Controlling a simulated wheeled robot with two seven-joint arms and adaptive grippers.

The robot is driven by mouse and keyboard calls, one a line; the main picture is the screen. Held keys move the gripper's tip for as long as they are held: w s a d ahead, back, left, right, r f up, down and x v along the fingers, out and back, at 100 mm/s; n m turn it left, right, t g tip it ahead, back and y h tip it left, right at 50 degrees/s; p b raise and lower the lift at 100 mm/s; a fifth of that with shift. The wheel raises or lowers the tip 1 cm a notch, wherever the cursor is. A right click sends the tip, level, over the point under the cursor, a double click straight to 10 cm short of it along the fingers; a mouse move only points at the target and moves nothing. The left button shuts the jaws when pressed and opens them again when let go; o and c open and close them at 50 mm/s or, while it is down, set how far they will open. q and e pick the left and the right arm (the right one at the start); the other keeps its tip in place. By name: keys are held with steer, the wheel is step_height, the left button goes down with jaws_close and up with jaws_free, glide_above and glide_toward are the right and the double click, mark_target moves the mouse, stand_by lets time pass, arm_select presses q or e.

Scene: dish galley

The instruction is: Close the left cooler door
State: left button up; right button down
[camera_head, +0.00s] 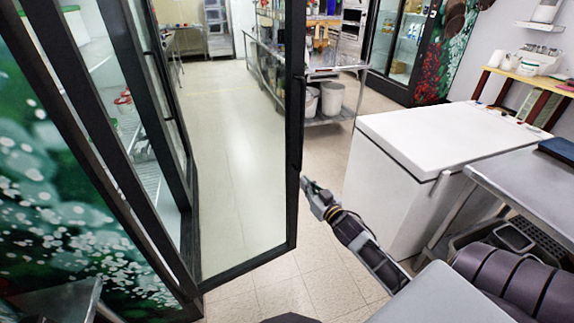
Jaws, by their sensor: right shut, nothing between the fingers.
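The cooler (40,135) with a green floral side stands at the left, its interior shelves partly visible. The left cooler door (292,225), a black-framed glass panel, stands wide open, swung out from the cooler into the aisle. My right gripper (305,182) is shut and empty, at the outer vertical edge of the door's frame, on its right side. The fingertips look close to the frame; I cannot tell whether they touch it. My left gripper is not in view.
A white chest freezer (440,135) stands right of my right arm, with a steel table (530,185) at the right edge. A steel cart (330,122) with white buckets stands beyond the door. Tiled floor (325,255) lies open around the door's lower corner.

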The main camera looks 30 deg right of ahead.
mark_target(284, 160)
steer(key=shift+w+d, duration=0.15)
steer(key=shift+w, duration=3.3)
steer(key=shift+w+d, duration=0.1)
steer(key=shift+w, duration=3.3)
steer(key=shift+w+d, duration=0.1)
steer(key=shift+w, duration=0.05)
